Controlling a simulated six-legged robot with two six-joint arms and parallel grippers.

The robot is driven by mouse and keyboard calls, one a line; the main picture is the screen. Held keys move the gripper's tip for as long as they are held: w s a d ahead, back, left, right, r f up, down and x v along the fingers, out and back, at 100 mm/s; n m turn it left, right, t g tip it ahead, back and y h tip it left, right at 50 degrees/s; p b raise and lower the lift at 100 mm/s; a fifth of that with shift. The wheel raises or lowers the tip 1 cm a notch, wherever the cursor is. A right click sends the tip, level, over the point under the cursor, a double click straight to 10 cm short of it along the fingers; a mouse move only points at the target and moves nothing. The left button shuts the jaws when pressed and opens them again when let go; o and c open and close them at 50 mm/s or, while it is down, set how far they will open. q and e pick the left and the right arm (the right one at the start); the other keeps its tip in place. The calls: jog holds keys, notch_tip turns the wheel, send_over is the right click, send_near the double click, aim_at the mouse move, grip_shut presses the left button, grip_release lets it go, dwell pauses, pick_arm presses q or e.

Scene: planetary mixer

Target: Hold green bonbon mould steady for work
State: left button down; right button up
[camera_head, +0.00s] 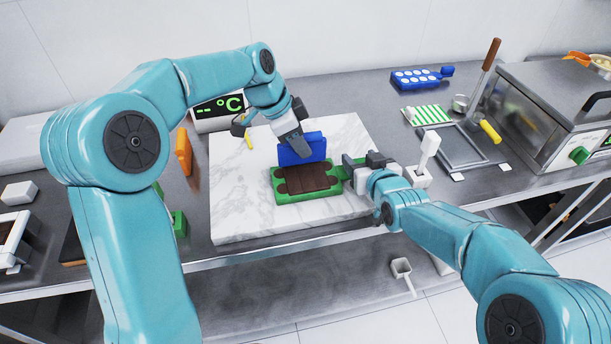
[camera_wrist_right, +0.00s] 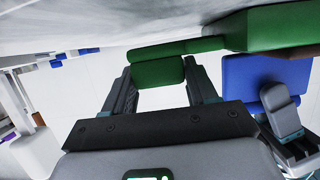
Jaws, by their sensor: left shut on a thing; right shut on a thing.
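The green bonbon mould (camera_head: 308,198) lies on the white marble slab (camera_head: 240,195), with dark brown chocolate (camera_head: 306,178) across its top. My right gripper (camera_head: 354,168) is shut on the mould's handle at its right end. In the right wrist view the green handle (camera_wrist_right: 158,72) sits between the fingers and the mould body (camera_wrist_right: 270,28) is at upper right. My left gripper (camera_head: 294,140) is shut on a blue scraper (camera_head: 302,150), held upright at the mould's far edge. The scraper also shows in the right wrist view (camera_wrist_right: 246,82). Whether it touches the mould cannot be told.
A blue mould (camera_head: 416,78), a green-striped mat (camera_head: 427,115) and a grey tray (camera_head: 453,146) stand at the back right, near a metal machine (camera_head: 550,95). A temperature display (camera_head: 217,110) stands behind the slab. The slab's left part is clear.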

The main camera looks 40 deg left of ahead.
pick_arm(q)
jog(key=shift+f, duration=0.6)
dwell(0.5)
jog(key=shift+s+d, duration=1.15)
jog(key=shift+d, duration=0.2)
jog(key=shift+s+d+f, duration=0.2)
jog(key=shift+s+d, duration=1.05)
jog(key=shift+d, duration=0.15)
jog(key=shift+w+a+r, duration=0.1)
jog(key=shift+w+a, duration=1.1)
jog(key=shift+a, duration=0.2)
